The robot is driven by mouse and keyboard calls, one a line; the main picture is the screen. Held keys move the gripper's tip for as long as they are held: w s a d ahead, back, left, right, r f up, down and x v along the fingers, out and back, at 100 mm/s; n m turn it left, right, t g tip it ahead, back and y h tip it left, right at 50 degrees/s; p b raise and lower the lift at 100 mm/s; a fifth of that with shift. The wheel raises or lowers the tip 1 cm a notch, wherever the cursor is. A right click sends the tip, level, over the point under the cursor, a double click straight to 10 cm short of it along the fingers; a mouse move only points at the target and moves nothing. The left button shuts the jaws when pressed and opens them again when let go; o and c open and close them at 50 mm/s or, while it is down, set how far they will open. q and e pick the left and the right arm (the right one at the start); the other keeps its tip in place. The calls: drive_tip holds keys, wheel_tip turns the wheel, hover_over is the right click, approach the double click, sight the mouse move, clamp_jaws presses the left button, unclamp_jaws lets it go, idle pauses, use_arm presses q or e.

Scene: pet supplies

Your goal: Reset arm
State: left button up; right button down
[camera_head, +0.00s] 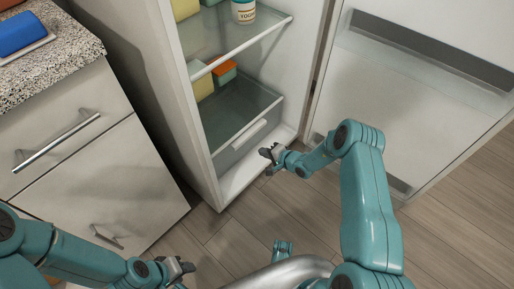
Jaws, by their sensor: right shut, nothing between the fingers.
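My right gripper (268,158) is shut and empty, and shows in front of the lower part of an open fridge (256,166). Its teal arm comes up from the bottom right and bends left at the elbow. My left gripper (186,270) is at the bottom of the view, above the floor; its fingers are small and dark, and I cannot tell whether they are open.
A yogurt jar (244,12) stands on the upper fridge shelf. Yellow and orange boxes (224,72) sit lower down. A drawer cabinet (75,135) with a speckled top is at left, holding a blue item (22,33). The fridge door (420,90) stands open at right. Wood floor (450,235) is clear.

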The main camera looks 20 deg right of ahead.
drive_tip(key=s+a+r+n+g, duration=0.1)
drive_tip(key=s+a+n+g, duration=0.25)
drive_tip(key=s, duration=0.65)
drive_tip(key=s+a+r+n+g+p, duration=0.1)
drive_tip(key=s+a+n+g, duration=0.1)
drive_tip(key=s+a+g, duration=0.5)
drive_tip(key=s+a+r+n+g, duration=0.2)
drive_tip(key=s+n, duration=0.1)
drive_tip(key=s, duration=0.9)
drive_tip(key=s+a+r+n+t+p, duration=0.1)
drive_tip(key=r+p, duration=1.3)
drive_tip(key=r, duration=0.1)
drive_tip(key=s+a+r+n+t+p, duration=0.1)
drive_tip(key=a+r+n+p, duration=0.1)
drive_tip(key=r+p, duration=1.2)
wheel_tip(320, 180, up, 2)
drive_tip(key=shift+r+h, duration=0.25)
drive_tip(key=shift+h, duration=0.15)
drive_tip(key=shift+w, duration=0.1)
drive_tip(key=shift+a, duration=0.2)
